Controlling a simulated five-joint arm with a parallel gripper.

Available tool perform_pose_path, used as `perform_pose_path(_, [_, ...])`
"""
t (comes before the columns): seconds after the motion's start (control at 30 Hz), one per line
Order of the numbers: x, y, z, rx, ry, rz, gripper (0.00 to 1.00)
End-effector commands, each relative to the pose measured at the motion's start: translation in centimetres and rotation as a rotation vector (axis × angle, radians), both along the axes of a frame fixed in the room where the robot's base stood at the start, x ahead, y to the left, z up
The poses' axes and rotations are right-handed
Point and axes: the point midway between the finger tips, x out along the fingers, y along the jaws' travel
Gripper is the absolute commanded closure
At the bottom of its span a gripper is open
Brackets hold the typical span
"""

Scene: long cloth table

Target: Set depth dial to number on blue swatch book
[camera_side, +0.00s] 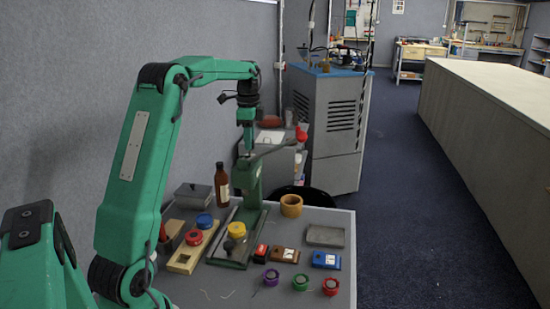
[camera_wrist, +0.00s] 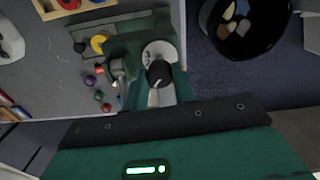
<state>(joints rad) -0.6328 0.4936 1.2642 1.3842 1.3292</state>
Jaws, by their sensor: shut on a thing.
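A green press (camera_side: 250,188) stands upright on the table. In the wrist view its white depth dial (camera_wrist: 166,49) shows with a black knob (camera_wrist: 160,74) bearing a pale pointer line; the dial's marks are too small to read. My gripper (camera_side: 247,148) points down at the top of the press and is shut on the knob; the fingertips are hard to make out. A small blue swatch book (camera_side: 326,259) lies at the table's front right, apart from the press. Its number is not legible.
A brown swatch book (camera_side: 285,254) and a red one (camera_side: 261,252) lie left of the blue one. Several coloured spools sit along the front. A brown bottle (camera_side: 222,185), a grey box (camera_side: 193,195) and a wooden cup (camera_side: 291,205) stand around the press. A grey tray (camera_side: 325,236) lies right.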

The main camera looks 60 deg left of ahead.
Motion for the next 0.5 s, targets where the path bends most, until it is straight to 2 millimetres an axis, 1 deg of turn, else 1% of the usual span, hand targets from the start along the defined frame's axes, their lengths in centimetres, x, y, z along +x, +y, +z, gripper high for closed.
perform_pose_path(0.33, [0.01, -0.01, 0.13, 0.002, -0.001, -0.003, 0.96])
perform_pose_path(0.37, [0.01, -0.01, 0.13, 0.002, -0.001, -0.003, 0.70])
perform_pose_path(0.43, [0.01, -0.01, 0.13, 0.002, -0.001, -0.002, 0.56])
perform_pose_path(0.47, [0.00, 0.00, 0.12, 0.002, -0.001, -0.002, 0.52])
perform_pose_path(0.5, [0.00, 0.00, 0.11, 0.002, -0.001, -0.002, 0.52])
